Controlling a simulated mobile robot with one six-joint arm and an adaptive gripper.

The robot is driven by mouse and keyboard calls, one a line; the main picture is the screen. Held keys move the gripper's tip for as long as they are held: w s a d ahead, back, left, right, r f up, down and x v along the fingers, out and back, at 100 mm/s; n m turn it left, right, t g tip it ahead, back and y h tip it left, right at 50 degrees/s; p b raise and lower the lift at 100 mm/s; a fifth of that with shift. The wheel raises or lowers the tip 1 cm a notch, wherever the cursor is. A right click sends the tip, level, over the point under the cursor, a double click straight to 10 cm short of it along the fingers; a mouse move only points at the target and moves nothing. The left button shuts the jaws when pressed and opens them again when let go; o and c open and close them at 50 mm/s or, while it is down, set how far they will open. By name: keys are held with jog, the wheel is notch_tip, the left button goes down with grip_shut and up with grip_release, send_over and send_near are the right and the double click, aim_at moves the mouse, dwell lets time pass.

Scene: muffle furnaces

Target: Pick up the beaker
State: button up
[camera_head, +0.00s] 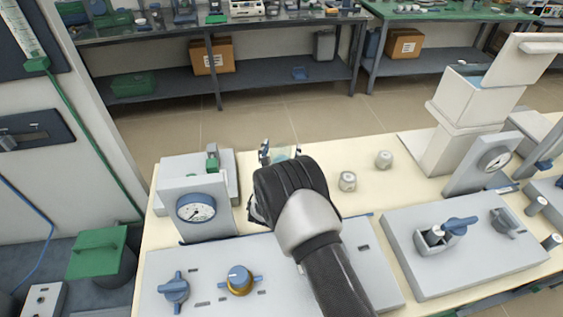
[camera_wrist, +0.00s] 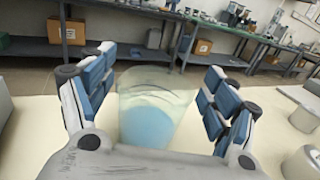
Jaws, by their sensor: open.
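The beaker (camera_wrist: 155,108) is clear and holds a pale blue liquid. In the wrist view it stands upright on the cream tabletop, between the two fingers of my gripper (camera_wrist: 157,100). The fingers are spread to either side of it, with a visible gap on the right. In the head view my gripper (camera_head: 281,153) is past the dark wrist, which hides most of the beaker; only a small bluish part (camera_head: 283,153) shows.
Two small grey-white cylinders (camera_head: 347,181) (camera_head: 384,159) stand right of my gripper. A dial gauge unit (camera_head: 196,208) stands close on the left. Knob panels (camera_head: 205,285) (camera_head: 465,245) line the front edge. A white box-like apparatus (camera_head: 470,110) stands at the right.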

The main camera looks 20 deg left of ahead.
jog(key=shift+c, duration=0.4)
jog(key=shift+r, duration=0.1)
jog(key=c, duration=1.5)
notch_tip(320, 180, up, 20)
jog(key=p, duration=0.6)
